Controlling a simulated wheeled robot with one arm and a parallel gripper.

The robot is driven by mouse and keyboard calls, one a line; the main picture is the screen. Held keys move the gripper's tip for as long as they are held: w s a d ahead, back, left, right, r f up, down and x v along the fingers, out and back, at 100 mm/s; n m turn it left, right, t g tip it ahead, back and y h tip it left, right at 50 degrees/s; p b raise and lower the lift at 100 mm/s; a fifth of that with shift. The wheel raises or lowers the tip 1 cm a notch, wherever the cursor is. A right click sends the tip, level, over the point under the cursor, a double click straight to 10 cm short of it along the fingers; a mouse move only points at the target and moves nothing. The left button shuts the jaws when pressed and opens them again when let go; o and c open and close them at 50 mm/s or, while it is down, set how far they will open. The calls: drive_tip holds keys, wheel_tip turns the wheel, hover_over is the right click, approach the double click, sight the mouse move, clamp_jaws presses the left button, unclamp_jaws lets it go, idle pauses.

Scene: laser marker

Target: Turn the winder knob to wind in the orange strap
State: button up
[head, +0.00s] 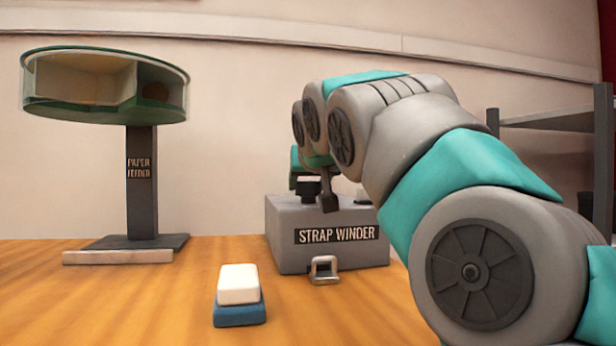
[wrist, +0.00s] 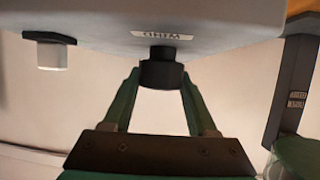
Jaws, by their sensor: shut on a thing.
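The strap winder (head: 285,245) is a grey box with a dark label, standing on the wooden table. Its black winder knob (head: 307,187) sits on top, partly hidden by my arm. In the wrist view the knob (wrist: 162,72) lies between the two green fingers of my gripper (wrist: 161,80), close to a small "WIND" label (wrist: 162,35). My gripper is shut on the knob. A metal loop (head: 324,270) is at the box's front foot. I cannot make out the orange strap in either view.
A paper feeder (head: 140,180) with a round glass-sided top stands at the left. A white and blue block (head: 239,296) lies on the table (head: 130,310) in front. A white part with a dark cap (wrist: 52,55) sits on the winder's top. A grey shelf frame (head: 555,120) is at the right.

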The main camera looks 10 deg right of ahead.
sight(316, 209)
idle(0.3)
drive_tip(key=o, duration=1.4)
drive_tip(key=shift+c, duration=0.2)
drive_tip(key=shift+s, duration=0.1)
drive_tip(key=shift+v, duration=3.8)
drive_tip(key=shift+d, duration=0.1)
